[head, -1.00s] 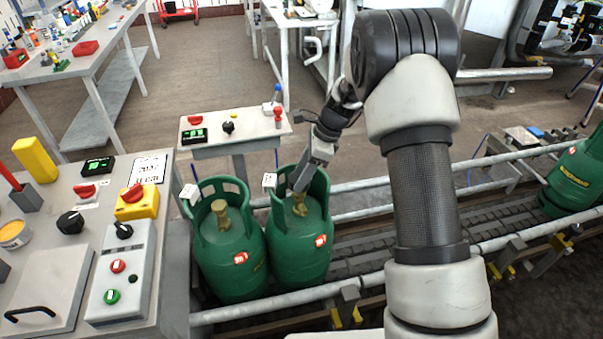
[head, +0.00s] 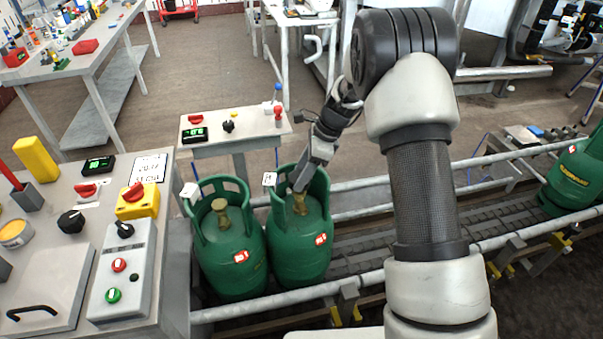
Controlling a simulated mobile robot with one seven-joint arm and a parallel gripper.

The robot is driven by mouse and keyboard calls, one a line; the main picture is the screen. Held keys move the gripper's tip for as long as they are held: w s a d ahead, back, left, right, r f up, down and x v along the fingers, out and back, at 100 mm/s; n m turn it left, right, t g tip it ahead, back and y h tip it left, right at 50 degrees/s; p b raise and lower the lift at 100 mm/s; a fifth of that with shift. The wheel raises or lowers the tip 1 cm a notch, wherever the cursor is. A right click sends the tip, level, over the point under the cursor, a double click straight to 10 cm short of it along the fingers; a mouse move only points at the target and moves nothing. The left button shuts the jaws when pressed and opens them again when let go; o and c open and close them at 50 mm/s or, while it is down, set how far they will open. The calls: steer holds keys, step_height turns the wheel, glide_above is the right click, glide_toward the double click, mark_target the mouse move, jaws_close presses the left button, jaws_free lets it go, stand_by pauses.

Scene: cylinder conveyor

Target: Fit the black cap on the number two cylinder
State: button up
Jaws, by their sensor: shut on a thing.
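Two green gas cylinders stand side by side on the conveyor at its left end. The left cylinder (head: 232,262) has a bare brass-coloured valve (head: 221,213) inside its collar. My gripper (head: 299,192) reaches down into the collar of the right cylinder (head: 300,250), at the top of its valve (head: 300,206). The gripper appears closed there, but what lies between the fingers is too small to tell. I cannot make out a black cap. No number is readable on either cylinder.
A third green cylinder (head: 572,180) stands farther along the conveyor (head: 365,238) at the right. Metal guard rails (head: 375,280) run along both sides. A control desk (head: 183,240) with buttons and a yellow switch box (head: 138,202) fills the left. A small panel table (head: 235,135) stands behind.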

steer(key=shift+f+b, duration=1.1)
steer(key=shift+f, duration=1.2)
steer(key=o, duration=1.1)
steer(key=p+v, duration=0.2)
steer(key=v, duration=1.5)
steer(key=shift+r+p, duration=0.2)
steer(key=shift+p, duration=0.2)
steer(key=shift+d, duration=0.1)
